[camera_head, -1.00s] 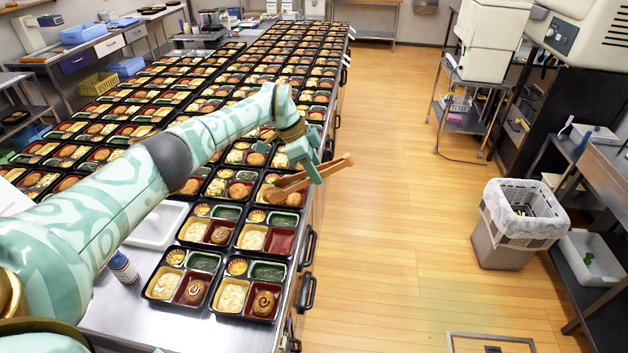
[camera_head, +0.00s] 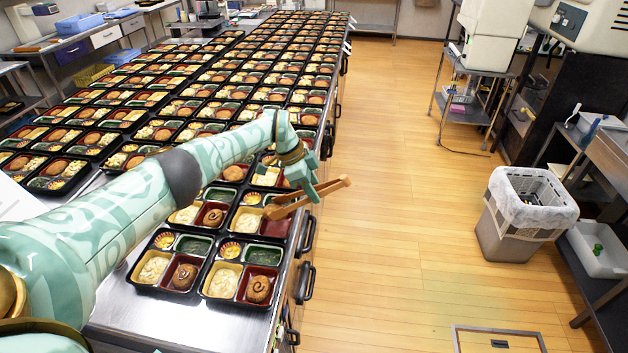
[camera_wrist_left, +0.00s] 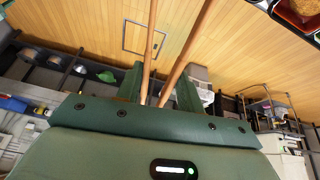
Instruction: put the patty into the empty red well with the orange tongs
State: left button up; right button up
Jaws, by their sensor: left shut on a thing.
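My left gripper (camera_head: 306,188) is shut on the orange tongs (camera_head: 325,189), which also show between its fingers in the left wrist view (camera_wrist_left: 182,62). The tongs lie across the right edge of the tray rows, above the trays, with one end pointing left over them and the other out over the floor. The empty red well (camera_head: 275,228) is in a near tray, just below the tongs, and is partly covered by them. Whether a patty is between the tongs' tips cannot be told. Sauced patties, such as one patty (camera_head: 258,289), sit in other red wells. My right gripper is not in view.
Rows of filled black bento trays cover the long steel table (camera_head: 165,318). Black handles (camera_head: 305,283) stick out on its right side. The wooden floor to the right is open up to a lined waste bin (camera_head: 527,215). My left arm hides some trays.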

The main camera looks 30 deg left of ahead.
pick_arm(q)
notch_tip(320, 180, down, 3)
jog(key=shift+r+b, duration=0.1)
jog(key=shift+b, duration=0.45)
jog(key=shift+f, duration=0.2)
dwell(0.3)
jog(key=shift+f+b, duration=0.85)
jog(key=shift+f, duration=0.45)
jog(key=o, duration=0.8)
jog(key=shift+c, duration=0.2)
